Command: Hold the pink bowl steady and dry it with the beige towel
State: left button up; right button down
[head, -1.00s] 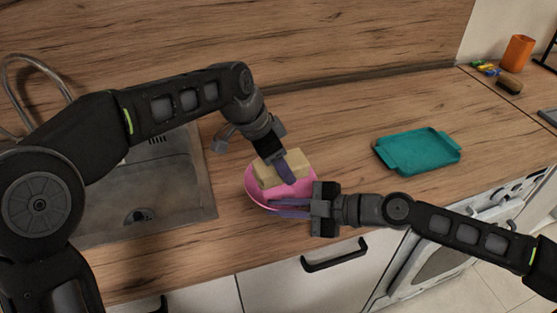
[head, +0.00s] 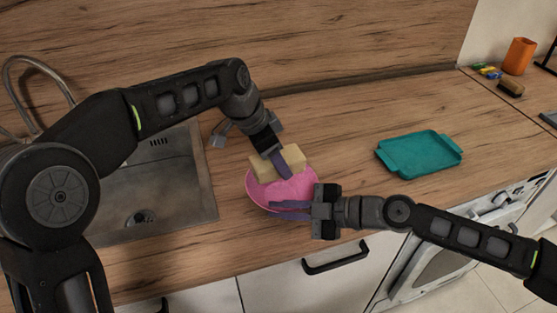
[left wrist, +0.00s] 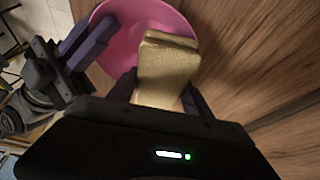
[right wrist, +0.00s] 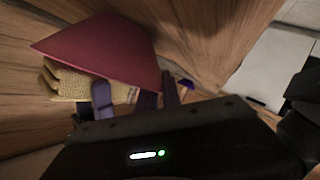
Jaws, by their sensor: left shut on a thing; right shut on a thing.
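The pink bowl (head: 290,188) is on the wooden worktop right of the sink, its inside partly covered by the towel. My right gripper (head: 290,210) is shut on the bowl's near rim. The beige towel (head: 262,166) is a folded block at the bowl's far side. My left gripper (head: 278,164) is shut on the towel from above. In the left wrist view the towel (left wrist: 167,75) lies between the fingers, over the bowl (left wrist: 118,45). In the right wrist view the bowl (right wrist: 105,48) hides part of the towel (right wrist: 78,85). Whether the towel touches the bowl is hard to tell.
A sink (head: 160,190) with a curved tap (head: 40,62) is at the left. A teal tray (head: 420,153) lies to the right. Worktop between bowl and tray is clear.

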pick_arm(q)
jog(key=shift+s, duration=0.1)
jog(key=shift+s+d+r, duration=0.1)
jog(key=shift+s+d, duration=0.15)
jog(key=shift+s, duration=0.3)
jog(key=shift+s+d, duration=0.25)
jog(key=shift+s, duration=0.3)
jog(key=shift+w, duration=0.1)
jog(key=shift+w+a, duration=0.3)
jog(key=shift+w, duration=0.25)
jog(key=shift+w+a, duration=0.25)
jog(key=shift+w, duration=0.3)
jog(key=shift+s, duration=0.15)
jog(key=shift+s+d, duration=0.3)
jog(key=shift+s, duration=0.25)
jog(key=shift+s+d, duration=0.25)
jog(key=shift+s, duration=0.25)
jog(key=shift+w+a, duration=0.25)
jog(key=shift+w, duration=0.35)
jog(key=shift+w+a, duration=0.25)
jog(key=shift+w, duration=0.35)
